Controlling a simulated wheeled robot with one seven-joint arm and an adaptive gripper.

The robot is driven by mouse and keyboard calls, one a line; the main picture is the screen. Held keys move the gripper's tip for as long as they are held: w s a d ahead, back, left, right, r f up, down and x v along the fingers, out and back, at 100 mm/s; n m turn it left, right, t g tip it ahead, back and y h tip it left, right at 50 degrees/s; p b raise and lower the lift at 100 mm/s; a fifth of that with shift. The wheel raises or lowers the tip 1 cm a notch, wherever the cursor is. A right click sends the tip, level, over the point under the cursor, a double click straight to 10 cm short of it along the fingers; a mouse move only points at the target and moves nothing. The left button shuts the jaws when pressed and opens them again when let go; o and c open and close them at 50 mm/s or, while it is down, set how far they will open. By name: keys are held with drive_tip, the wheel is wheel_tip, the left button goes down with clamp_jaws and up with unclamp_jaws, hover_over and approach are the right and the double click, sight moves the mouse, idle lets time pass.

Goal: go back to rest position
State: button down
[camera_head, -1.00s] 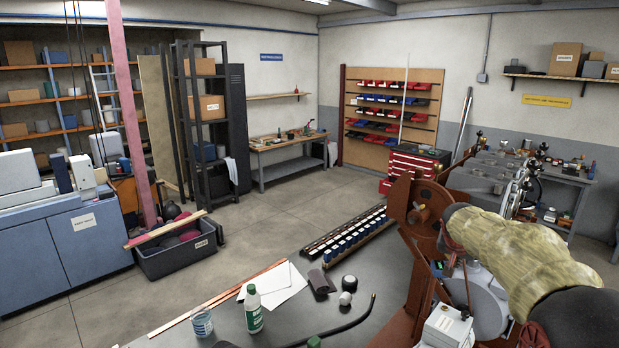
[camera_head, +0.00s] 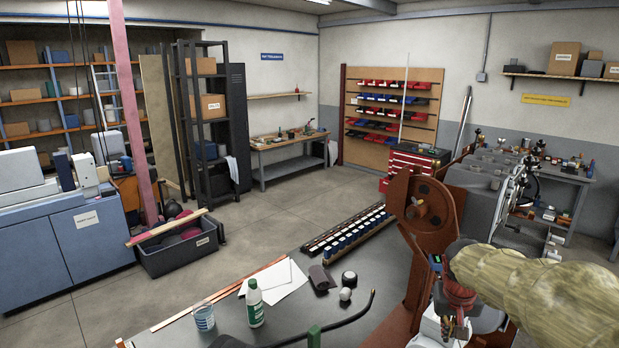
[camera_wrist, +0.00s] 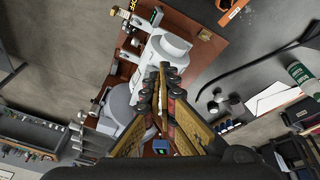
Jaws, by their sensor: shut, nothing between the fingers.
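My gripper (camera_wrist: 164,78) is shut and empty in the wrist view, its two dark-tipped fingers meeting in front of the camera. Below it in that view is the sample roaster, with a white-grey body (camera_wrist: 167,46) on a brown base (camera_wrist: 205,50). Whether the fingers touch the machine is hard to tell. In the head view my sleeved arm comes in from the right, and the gripper end points down in front of the roaster's rust-brown frame (camera_head: 420,205).
The dark bench top (camera_head: 290,318) carries a white bottle (camera_head: 255,303), a glass (camera_head: 203,316), papers (camera_head: 275,280), a black hose (camera_head: 340,330) and a long sample tray (camera_head: 350,230). A grey bin (camera_head: 180,250) stands on the floor at left.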

drive_tip(key=s+a+n+b, duration=0.1)
drive_tip(key=s+a, duration=0.3)
drive_tip(key=s, duration=0.4)
drive_tip(key=s+a+n+t+y+b, duration=0.1)
drive_tip(key=s+a, duration=0.4)
drive_tip(key=s, duration=0.4)
drive_tip(key=s+a+r+n+t+y+b, duration=0.1)
drive_tip(key=s+a+b, duration=0.1)
drive_tip(key=s+a, duration=0.3)
drive_tip(key=shift+s, duration=2)
